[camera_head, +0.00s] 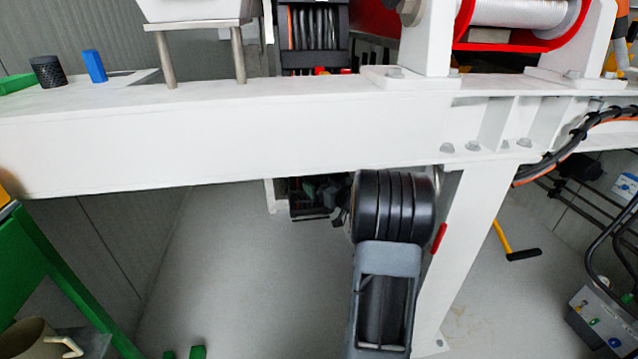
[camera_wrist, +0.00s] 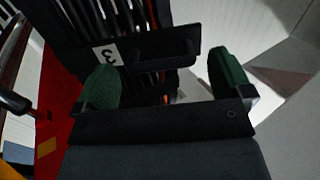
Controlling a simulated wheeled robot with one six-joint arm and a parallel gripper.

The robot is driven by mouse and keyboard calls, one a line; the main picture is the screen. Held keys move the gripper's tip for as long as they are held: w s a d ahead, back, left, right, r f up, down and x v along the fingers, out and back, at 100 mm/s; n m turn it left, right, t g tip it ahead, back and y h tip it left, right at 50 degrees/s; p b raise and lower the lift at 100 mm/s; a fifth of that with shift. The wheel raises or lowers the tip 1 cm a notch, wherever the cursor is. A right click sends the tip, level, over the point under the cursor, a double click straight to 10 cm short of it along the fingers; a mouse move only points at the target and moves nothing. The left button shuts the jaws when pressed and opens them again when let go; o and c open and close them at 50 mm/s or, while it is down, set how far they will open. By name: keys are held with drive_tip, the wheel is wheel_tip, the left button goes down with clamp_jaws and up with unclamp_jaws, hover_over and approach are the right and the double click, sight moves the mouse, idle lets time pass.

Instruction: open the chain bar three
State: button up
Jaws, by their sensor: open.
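The chain bar three (camera_wrist: 140,48) is a black bar with a white label (camera_wrist: 109,55) reading "3", upside down in the wrist view. It lies across a rack of dark, slatted chain or cable strands (camera_wrist: 122,16). My gripper (camera_wrist: 162,62) is open, with two green ribbed fingers spread apart. The bar shows between and beyond the fingertips, close to them. The left finger overlaps the area just below the label. I cannot tell whether either finger touches the bar. In the head view my arm hides most of the gripper area, and the label cannot be seen there.
A white beam (camera_head: 230,135) crosses the head view, with a white leg (camera_head: 465,245) just right of my arm. A red panel (camera_wrist: 57,95) stands left of the gripper in the wrist view. A green frame (camera_head: 55,265) is at left. Grey floor (camera_head: 255,260) is mostly clear.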

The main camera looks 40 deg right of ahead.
drive_tip(key=shift+w+a, duration=0.1)
drive_tip(key=shift+w, duration=0.9)
